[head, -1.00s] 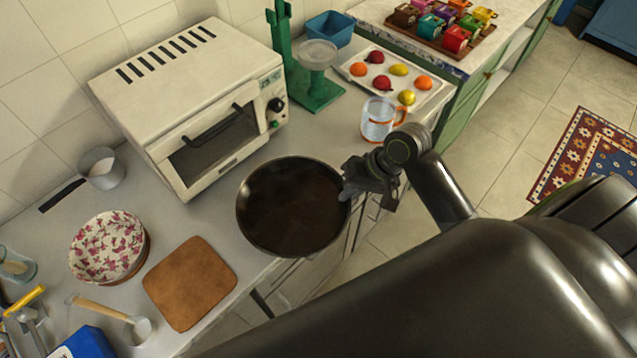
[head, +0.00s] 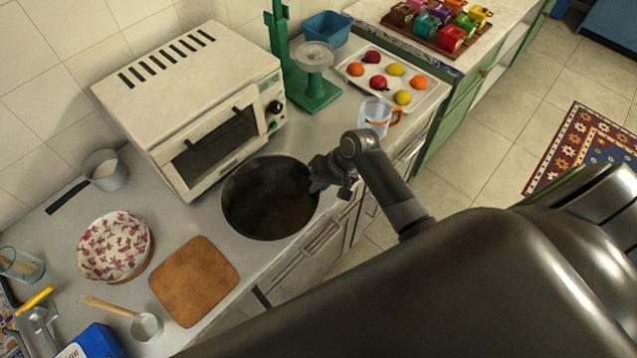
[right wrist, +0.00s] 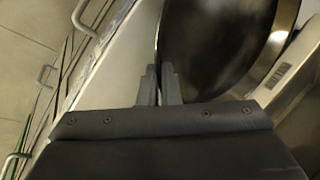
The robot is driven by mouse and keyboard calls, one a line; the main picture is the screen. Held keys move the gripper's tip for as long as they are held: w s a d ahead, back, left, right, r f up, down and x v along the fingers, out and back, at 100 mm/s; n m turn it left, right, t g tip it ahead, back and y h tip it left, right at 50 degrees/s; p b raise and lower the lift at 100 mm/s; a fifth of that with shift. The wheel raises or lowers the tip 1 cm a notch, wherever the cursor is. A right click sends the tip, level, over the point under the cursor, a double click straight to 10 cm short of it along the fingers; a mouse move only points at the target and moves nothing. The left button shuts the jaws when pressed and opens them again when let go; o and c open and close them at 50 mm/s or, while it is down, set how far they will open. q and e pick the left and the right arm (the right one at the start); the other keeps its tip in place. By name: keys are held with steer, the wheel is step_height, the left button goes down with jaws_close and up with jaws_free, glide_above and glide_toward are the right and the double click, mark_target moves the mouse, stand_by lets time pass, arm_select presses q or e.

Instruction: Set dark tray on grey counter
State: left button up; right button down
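The dark round tray (head: 262,205) lies level over the grey counter (head: 225,222), in front of the white toaster oven. I cannot tell whether it touches the counter or hovers just above it. My right gripper (head: 318,178) is at the tray's right rim. In the right wrist view the two fingers (right wrist: 160,85) are close together with the rim of the tray (right wrist: 215,45) between them. My left gripper is not in view.
The toaster oven (head: 190,105) stands right behind the tray. A brown board (head: 195,280) and a floral bowl (head: 115,245) are to its left. A glass mug (head: 375,117) and a fruit tray (head: 440,92) are to its right. Drawer fronts with handles lie below the counter edge.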

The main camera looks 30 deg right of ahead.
steer(key=c, duration=1.9)
jaws_free()
steer(key=b+v, duration=0.1)
steer(key=v, duration=1.1)
steer(key=shift+b, duration=0.35)
